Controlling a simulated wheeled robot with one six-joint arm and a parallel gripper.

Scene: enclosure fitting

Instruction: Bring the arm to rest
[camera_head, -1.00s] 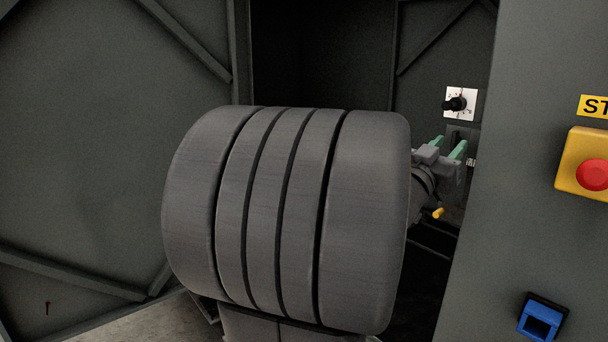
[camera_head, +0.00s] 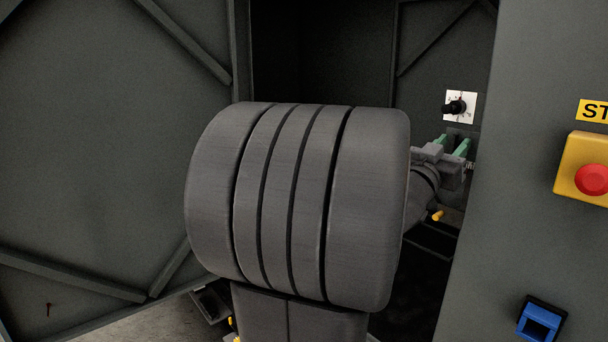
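My arm's large grey link fills the middle of the view and hides much of the enclosure's opening. My gripper (camera_head: 453,144) shows past its right side, pointing into the enclosure. Its two green-tipped fingers stand apart with a gap between them, and I see nothing held there. A black rotary knob (camera_head: 455,107) on a white plate is on the enclosure's inner panel, just above and beyond the fingers. The fingers appear clear of the knob, though the exact distance cannot be told.
The open enclosure door (camera_head: 110,150) stands at the left. At the right, the front panel (camera_head: 545,240) carries a red stop button (camera_head: 592,179) on a yellow box and a blue socket (camera_head: 541,321). The opening's right edge is close beside my gripper.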

